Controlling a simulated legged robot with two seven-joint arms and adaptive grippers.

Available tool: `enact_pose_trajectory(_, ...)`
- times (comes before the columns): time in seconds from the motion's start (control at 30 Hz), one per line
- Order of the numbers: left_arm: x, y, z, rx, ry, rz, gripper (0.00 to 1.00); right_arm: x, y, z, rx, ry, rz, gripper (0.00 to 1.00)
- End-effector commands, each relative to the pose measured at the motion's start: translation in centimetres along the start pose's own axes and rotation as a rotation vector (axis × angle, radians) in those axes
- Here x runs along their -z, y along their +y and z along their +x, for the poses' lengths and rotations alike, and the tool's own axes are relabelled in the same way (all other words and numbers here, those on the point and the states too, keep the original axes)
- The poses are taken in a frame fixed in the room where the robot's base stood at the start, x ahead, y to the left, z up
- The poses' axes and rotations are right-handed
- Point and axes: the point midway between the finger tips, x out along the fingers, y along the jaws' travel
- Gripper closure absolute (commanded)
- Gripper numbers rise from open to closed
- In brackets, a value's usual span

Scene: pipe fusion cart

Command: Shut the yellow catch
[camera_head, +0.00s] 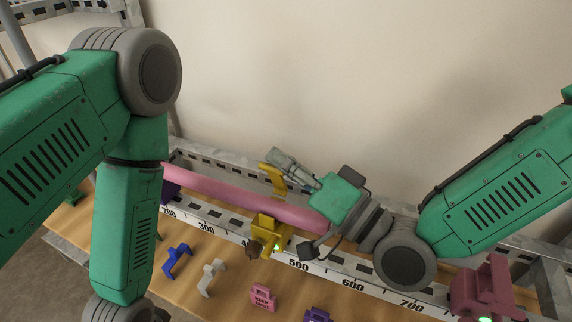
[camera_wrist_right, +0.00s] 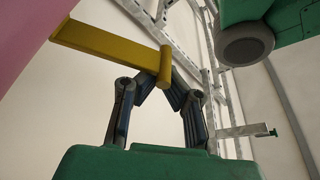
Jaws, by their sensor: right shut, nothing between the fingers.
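The yellow catch (camera_head: 268,231) sits around the pink pipe (camera_head: 245,194) near the middle of the rail. Its flat yellow arm (camera_head: 271,178) stands raised behind and above the pipe, so the catch looks open. In the right wrist view the arm (camera_wrist_right: 105,39) ends in a round bar beside the fingertips. My right gripper (camera_head: 285,163) is shut and empty, close to the raised arm; its fingertips (camera_wrist_right: 163,82) appear to touch or nearly touch the bar's end. My left arm comes down at the left, and its gripper is outside the picture.
A pink clamp (camera_head: 484,289) stands at the right end of the scaled rail (camera_head: 335,276). Loose blue (camera_head: 177,260), grey (camera_head: 212,276), pink (camera_head: 264,297) and purple (camera_head: 317,315) clips lie on the wooden top in front. A plain wall rises behind.

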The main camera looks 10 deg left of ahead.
Motion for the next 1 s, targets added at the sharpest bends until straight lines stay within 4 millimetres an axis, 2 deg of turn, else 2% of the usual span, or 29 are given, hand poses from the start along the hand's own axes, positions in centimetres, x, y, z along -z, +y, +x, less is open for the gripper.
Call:
enact_pose_trajectory(0.03, -0.1, 0.0, 1.0, 0.000, 0.000, 0.000, 0.67, -0.7, 0.1, -0.3, 0.016, -0.003, -0.042, 1.00)
enact_pose_trajectory(0.63, -0.4, 0.1, 7.6, 0.000, 0.000, 0.000, 0.67, -5.4, -0.8, -1.9, 0.205, -0.003, -0.582, 1.00)
enact_pose_trajectory(0.8, -0.5, 0.1, 9.2, 0.000, 0.000, 0.000, 0.67, -6.6, -0.6, -2.3, 0.208, -0.001, -0.594, 1.00)
enact_pose_trajectory(1.0, -0.6, 0.1, 10.8, 0.000, 0.000, 0.000, 0.67, -7.8, -0.2, -2.8, 0.265, -0.002, -0.755, 1.00)
